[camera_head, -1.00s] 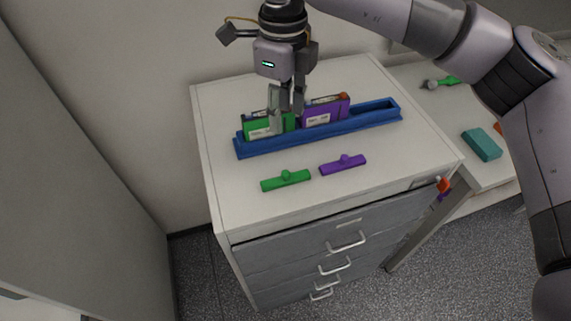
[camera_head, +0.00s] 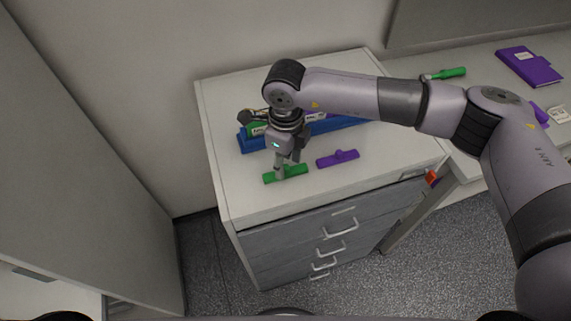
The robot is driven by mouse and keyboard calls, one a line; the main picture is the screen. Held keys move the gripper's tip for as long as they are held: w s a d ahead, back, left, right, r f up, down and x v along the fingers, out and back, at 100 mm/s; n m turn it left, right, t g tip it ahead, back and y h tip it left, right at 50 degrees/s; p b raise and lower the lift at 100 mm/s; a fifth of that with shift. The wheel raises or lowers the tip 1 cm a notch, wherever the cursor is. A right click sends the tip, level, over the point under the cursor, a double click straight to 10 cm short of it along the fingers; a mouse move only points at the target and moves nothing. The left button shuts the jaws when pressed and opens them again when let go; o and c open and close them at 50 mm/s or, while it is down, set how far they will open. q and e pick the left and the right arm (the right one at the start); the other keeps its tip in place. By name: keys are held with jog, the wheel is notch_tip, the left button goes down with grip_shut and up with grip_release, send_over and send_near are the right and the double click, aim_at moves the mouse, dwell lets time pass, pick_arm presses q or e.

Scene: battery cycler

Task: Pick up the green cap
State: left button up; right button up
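The green cap (camera_head: 294,172) lies on the white top of the drawer cabinet, in front of the blue tray. My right gripper (camera_head: 285,170) points down right over it, with its fingertips at the cap's middle and hiding its knob. I cannot tell whether the fingers are closed on the cap or just around it. The cap appears to rest on the cabinet top. My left gripper is not in view.
A purple cap (camera_head: 338,158) lies close to the right of the green one. The blue tray (camera_head: 252,144) behind holds a green and a purple block, mostly hidden by my arm. The cabinet top (camera_head: 235,200) is clear in front and at left.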

jog(key=shift+f, duration=0.6)
jog(key=shift+c, duration=0.5)
grip_shut()
